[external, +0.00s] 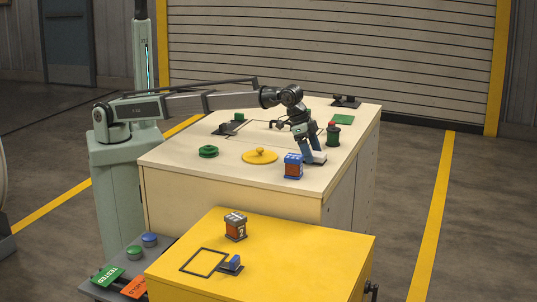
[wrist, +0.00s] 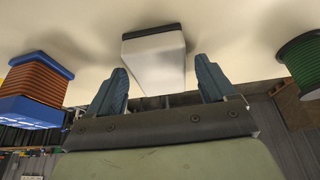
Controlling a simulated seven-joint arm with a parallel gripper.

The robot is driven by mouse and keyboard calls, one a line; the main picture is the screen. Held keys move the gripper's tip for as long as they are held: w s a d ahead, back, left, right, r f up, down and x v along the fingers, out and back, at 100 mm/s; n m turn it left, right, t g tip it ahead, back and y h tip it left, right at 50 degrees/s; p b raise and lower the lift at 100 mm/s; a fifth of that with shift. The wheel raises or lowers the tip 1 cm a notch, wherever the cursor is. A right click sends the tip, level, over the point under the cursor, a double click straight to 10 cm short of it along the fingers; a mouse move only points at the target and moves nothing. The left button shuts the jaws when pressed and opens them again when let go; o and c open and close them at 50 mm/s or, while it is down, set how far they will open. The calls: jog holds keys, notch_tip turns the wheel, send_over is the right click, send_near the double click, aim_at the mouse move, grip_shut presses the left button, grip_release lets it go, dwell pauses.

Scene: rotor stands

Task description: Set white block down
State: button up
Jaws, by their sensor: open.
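The white block (wrist: 153,62) is in the middle of the wrist view, with a dark edge at its base. It appears to stand on the pale tabletop. My gripper (wrist: 163,80) is open, one blue finger on each side of the block, with visible gaps between fingers and block. In the external view my gripper (external: 311,152) points down near the table's right front part, and the white block (external: 319,157) shows only partly beside the fingers.
A blue-and-orange block (external: 293,168) stands close in front of the gripper, also in the wrist view (wrist: 36,92). A green spool (external: 333,136) stands close behind right. A yellow knobbed disc (external: 260,156) and green ring (external: 208,151) lie left. A yellow table (external: 300,250) is nearer.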

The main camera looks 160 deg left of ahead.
jog(key=v, duration=1.2)
jog(key=shift+r, duration=0.15)
